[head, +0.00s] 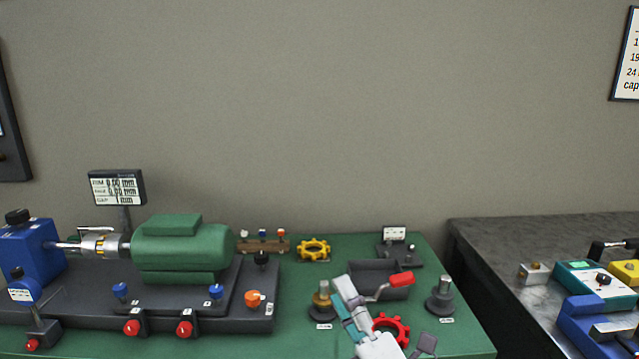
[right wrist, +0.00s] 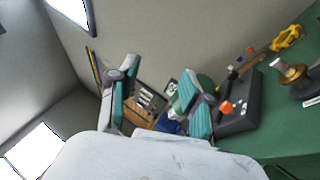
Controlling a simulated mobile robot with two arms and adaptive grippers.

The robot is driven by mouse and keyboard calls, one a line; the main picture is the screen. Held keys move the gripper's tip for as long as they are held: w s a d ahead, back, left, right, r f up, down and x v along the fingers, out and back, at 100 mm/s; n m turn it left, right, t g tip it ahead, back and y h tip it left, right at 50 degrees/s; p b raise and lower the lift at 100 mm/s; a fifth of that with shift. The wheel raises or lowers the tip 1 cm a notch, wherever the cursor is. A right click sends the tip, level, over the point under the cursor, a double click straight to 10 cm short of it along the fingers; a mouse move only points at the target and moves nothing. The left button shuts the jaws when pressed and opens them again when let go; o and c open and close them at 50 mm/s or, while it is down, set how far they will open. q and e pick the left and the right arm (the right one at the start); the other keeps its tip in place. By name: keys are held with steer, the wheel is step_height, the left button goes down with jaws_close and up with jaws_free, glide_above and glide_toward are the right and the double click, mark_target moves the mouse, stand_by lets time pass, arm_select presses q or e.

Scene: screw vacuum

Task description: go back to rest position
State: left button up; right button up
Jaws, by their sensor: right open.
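My right gripper (head: 384,314) is at the bottom of the head view, over the right part of the green table. Its grey and teal fingers are spread, with nothing between them. In the right wrist view the open gripper (right wrist: 158,75) also shows empty, with the room behind it. A red gear (head: 391,330) lies behind the fingers and is partly hidden. My left gripper is not in view.
A green motor (head: 180,246) and a blue housing (head: 33,252) stand on a dark base at left. A yellow gear (head: 313,249) is behind, and a grey post (head: 441,295) is at right. A grey bench (head: 530,240) with blue parts stands beyond a gap.

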steer(key=s+d+f+m+g+h, duration=0.3)
steer(key=d+f+m+g+h, duration=0.15)
steer(key=d+f+m, duration=0.5)
steer(key=s+d+f+m+g+h, duration=0.35)
steer(key=f+m+h, duration=0.3)
steer(key=f, duration=0.55)
steer(key=s+d+f+m+g, duration=0.2)
steer(key=s+f+m+g, duration=0.3)
steer(key=s, duration=0.5)
steer(key=s+d+f+m+g, duration=0.2)
steer(key=s+f+m+g, duration=0.15)
steer(key=s+f, duration=0.45)
step_height(320, 180, down, 21)
steer(key=s+n+g+p, duration=0.1)
steer(key=s+g+p, duration=0.1)
steer(key=p, duration=0.1)
steer(key=s+d+f+p, duration=0.2)
steer(key=s+f, duration=1.2)
steer(key=s, duration=0.3)
steer(key=shift+d+g, duration=0.3)
steer(key=shift+g, duration=0.05)
